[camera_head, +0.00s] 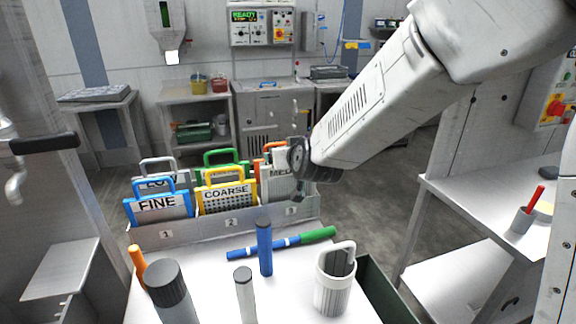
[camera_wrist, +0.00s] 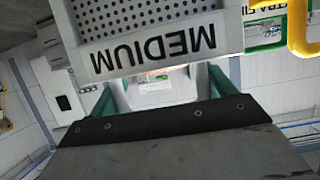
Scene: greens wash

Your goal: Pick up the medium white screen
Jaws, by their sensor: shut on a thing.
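The medium white screen (camera_head: 284,185) stands in the rack at slot 3, partly hidden behind my arm, with only the start of its label showing. My gripper (camera_head: 303,188) is at the screen's upper right in the head view. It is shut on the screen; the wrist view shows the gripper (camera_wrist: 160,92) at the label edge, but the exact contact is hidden. I cannot tell whether the screen is lifted.
A blue FINE screen (camera_head: 158,207) and a yellow COARSE screen (camera_head: 227,198) stand left in the rack (camera_head: 190,234), with more screens behind. A side table (camera_head: 480,195) stands right.

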